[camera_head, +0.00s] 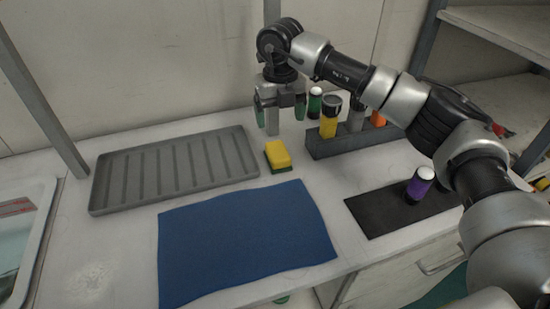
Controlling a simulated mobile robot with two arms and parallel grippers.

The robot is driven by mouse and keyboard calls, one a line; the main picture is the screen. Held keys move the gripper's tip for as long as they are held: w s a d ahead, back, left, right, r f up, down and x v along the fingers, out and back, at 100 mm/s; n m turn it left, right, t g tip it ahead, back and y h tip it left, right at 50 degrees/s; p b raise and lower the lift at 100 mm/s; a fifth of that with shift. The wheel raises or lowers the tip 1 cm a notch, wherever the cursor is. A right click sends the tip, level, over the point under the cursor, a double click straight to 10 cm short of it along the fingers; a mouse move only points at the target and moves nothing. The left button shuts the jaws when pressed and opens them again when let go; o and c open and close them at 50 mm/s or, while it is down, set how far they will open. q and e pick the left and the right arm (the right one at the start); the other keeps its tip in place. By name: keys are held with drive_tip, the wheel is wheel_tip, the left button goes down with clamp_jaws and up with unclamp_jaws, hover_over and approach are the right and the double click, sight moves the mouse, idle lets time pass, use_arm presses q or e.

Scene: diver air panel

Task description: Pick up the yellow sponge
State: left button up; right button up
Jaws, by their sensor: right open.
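The yellow sponge (278,153) has a dark green underside and lies on the white counter, between the grey ribbed tray and the dark rack. My right gripper (281,117) hangs above and slightly behind it in the picture, with its fingers pointing down. The two fingers, with green pads, are spread apart and nothing is between them. The gripper is apart from the sponge. My left gripper is not in this view.
A grey ribbed tray (175,167) lies left of the sponge. A blue cloth (245,240) lies in front. A dark rack (322,146) with several bottles stands right. A purple bottle (420,184) stands on a black mat (376,213). A sink (40,215) is at far left.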

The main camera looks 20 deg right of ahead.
drive_tip(key=shift+w+f, duration=0.35)
drive_tip(key=shift+f, duration=0.45)
hover_over(278, 150)
wheel_tip(278, 150, down, 4)
drive_tip(key=shift+s+f, duration=0.1)
drive_tip(key=shift+f, duration=0.15)
wheel_tip(278, 150, down, 6)
drive_tip(key=shift+r+p, duration=0.15)
drive_tip(key=shift+p, duration=0.35)
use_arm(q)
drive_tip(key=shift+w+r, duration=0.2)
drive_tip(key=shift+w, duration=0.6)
use_arm(e)
drive_tip(key=c, duration=1)
drive_tip(key=shift+r, duration=0.15)
